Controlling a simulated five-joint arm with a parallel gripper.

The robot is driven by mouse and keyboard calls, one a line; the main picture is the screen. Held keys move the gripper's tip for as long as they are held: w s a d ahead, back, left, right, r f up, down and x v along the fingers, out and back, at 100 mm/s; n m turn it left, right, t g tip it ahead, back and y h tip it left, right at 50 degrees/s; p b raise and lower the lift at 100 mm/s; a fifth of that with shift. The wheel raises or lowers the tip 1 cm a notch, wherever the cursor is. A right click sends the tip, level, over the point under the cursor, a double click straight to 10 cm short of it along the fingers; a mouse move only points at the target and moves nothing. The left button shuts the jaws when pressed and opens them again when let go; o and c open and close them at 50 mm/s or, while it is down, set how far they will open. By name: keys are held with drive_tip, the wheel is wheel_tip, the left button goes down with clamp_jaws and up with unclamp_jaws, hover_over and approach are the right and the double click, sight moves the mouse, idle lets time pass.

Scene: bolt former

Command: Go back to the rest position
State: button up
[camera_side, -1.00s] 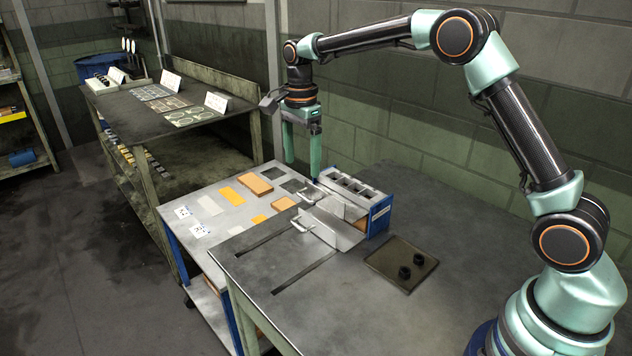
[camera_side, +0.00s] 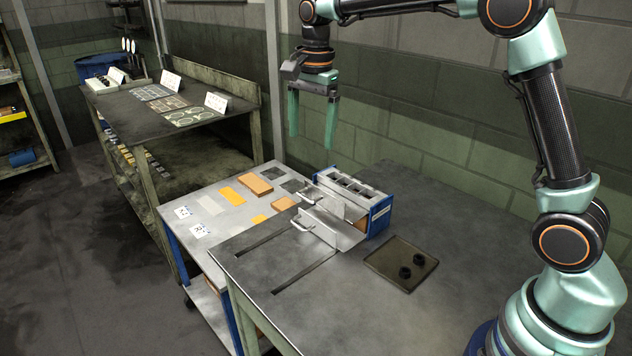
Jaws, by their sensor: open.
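My gripper (camera_side: 311,140) hangs pointing down with its two teal fingers apart and nothing between them. It is in the air above the far edge of the blue and grey fixture block (camera_side: 381,214). The block has several square dark openings along its top. Two metal slide plates with handles (camera_side: 333,227) stand at the block's left side. An orange piece shows partly between the plates and the block.
A low cart (camera_side: 233,219) to the left carries orange and grey flat pieces and white cards. A dark square tray (camera_side: 381,269) with two black round parts lies on the table (camera_side: 330,302). A workbench (camera_side: 190,121) stands behind left. The table front is clear.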

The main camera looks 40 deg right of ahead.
drive_tip(key=s+r+n+t, duration=0.2)
drive_tip(key=s+r+n, duration=0.2)
drive_tip(key=s+n, duration=0.45)
drive_tip(key=s+f+n+t, duration=0.2)
drive_tip(key=s+f+n, duration=0.2)
drive_tip(key=s, duration=0.7)
drive_tip(key=d+n, duration=0.1)
drive_tip(key=n, duration=0.1)
drive_tip(key=shift+s+n+t, duration=0.25)
drive_tip(key=shift+n+t, duration=0.1)
drive_tip(key=shift+t, duration=0.05)
